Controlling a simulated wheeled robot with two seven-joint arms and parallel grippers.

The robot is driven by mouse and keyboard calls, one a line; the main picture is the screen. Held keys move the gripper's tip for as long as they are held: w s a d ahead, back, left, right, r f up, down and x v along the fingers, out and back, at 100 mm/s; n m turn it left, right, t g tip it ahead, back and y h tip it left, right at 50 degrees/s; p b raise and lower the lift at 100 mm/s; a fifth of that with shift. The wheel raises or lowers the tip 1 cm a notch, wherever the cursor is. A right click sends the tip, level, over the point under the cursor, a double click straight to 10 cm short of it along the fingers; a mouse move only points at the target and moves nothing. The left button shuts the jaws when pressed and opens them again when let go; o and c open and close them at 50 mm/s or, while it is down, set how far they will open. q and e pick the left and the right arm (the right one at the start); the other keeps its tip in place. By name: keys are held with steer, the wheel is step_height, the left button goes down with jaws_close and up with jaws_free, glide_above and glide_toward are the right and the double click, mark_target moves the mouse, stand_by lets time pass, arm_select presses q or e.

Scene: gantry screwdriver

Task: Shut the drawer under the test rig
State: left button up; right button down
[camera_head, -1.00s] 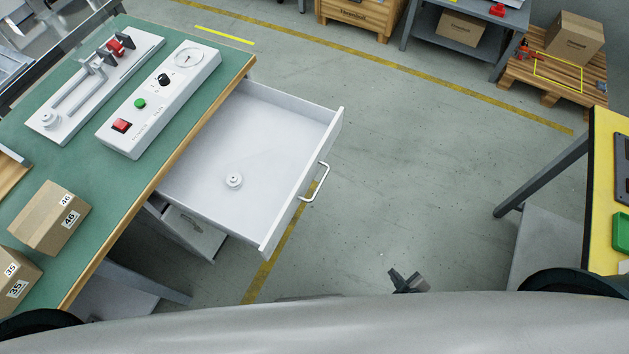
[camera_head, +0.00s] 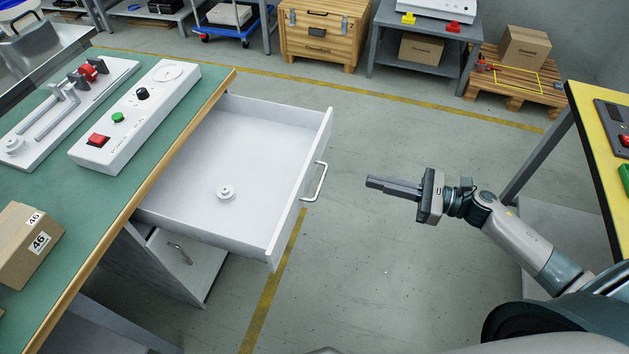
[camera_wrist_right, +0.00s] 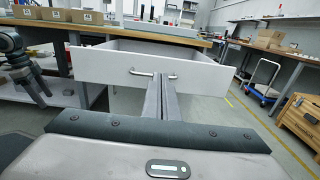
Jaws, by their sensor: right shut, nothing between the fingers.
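The drawer (camera_head: 240,160) under the green-topped bench with the test rig (camera_head: 135,120) is pulled far out. A small white round part (camera_head: 226,193) lies inside it. Its front panel carries a metal bar handle (camera_head: 316,182). My right gripper (camera_head: 368,182) is shut and empty, to the right of the handle with a gap between them. In the right wrist view the shut fingers (camera_wrist_right: 161,80) point at the drawer front (camera_wrist_right: 105,67), with the handle (camera_wrist_right: 150,73) just beyond their tips. My left gripper is not in the head view; a dark arm shows at the left of the wrist view.
A small cardboard box (camera_head: 28,245) sits on the green bench (camera_head: 105,205). A yellow-topped table (camera_head: 590,130) stands at the right. A wooden crate (camera_head: 322,35) and a pallet (camera_head: 515,88) are at the back. The floor (camera_head: 400,130) beyond the gripper is clear.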

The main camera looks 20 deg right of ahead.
steer(key=shift+a, duration=0.1)
stand_by(0.3)
steer(key=p, duration=0.3)
glide_toward(308, 166)
steer(key=x, duration=0.4)
steer(key=shift+w+a, duration=0.2)
steer(key=shift+w, duration=0.15)
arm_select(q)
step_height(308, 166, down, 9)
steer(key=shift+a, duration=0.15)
arm_select(e)
steer(key=shift+x, duration=0.9)
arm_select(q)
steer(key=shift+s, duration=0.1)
arm_select(e)
steer(key=shift+f, duration=0.2)
